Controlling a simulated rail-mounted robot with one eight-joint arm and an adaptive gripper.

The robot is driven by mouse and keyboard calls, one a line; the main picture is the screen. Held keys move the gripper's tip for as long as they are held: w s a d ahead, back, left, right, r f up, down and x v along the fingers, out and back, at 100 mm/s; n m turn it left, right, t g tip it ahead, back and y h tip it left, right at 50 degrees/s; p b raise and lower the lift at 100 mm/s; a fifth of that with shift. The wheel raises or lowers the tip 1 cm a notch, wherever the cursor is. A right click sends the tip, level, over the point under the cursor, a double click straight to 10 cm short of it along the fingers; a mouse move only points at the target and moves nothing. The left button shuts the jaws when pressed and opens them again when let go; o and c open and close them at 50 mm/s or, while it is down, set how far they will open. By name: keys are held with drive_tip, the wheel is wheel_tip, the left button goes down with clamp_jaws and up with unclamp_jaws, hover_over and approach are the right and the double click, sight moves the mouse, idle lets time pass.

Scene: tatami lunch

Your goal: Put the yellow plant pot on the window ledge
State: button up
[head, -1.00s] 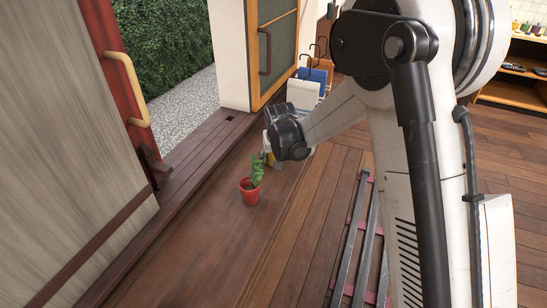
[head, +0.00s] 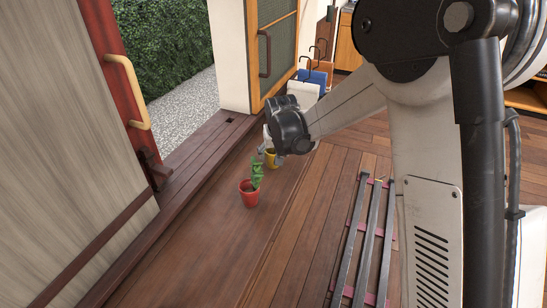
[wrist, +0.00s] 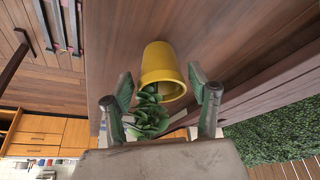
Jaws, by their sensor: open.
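The yellow plant pot (wrist: 160,63) with a green leafy plant (wrist: 148,115) shows in the wrist view between the two open fingers of my gripper (wrist: 160,78). The fingers stand apart from it on either side.
A red pot with a green plant (head: 249,194) stands on the floor close in front of my gripper. A red door frame with a yellow handle (head: 127,90) is at the left. Umbrellas in a stand (head: 312,76) are behind. Floor between the pots and rails is clear.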

drive_tip(key=s+d+r+m+t, duration=0.1)
drive_tip(key=s+d+r, duration=0.5)
drive_tip(key=s+r, duration=0.3)
drive_tip(key=s+d+r, duration=0.7)
drive_tip(key=s+r, duration=0.2)
drive_tip(key=s+d, duration=0.4)
drive_tip(key=s, duration=0.5)
drive_tip(key=s+d+m+t+h, duration=0.1)
drive_tip(key=s+d, duration=0.2)
drive_tip(key=s, duration=0.6)
drive_tip(key=shift+s+d+f+p, duration=0.2)
drive_tip(key=shift+d+f+p, duration=0.1)
drive_tip(key=shift+d+f, duration=0.1)
idle(0.4)
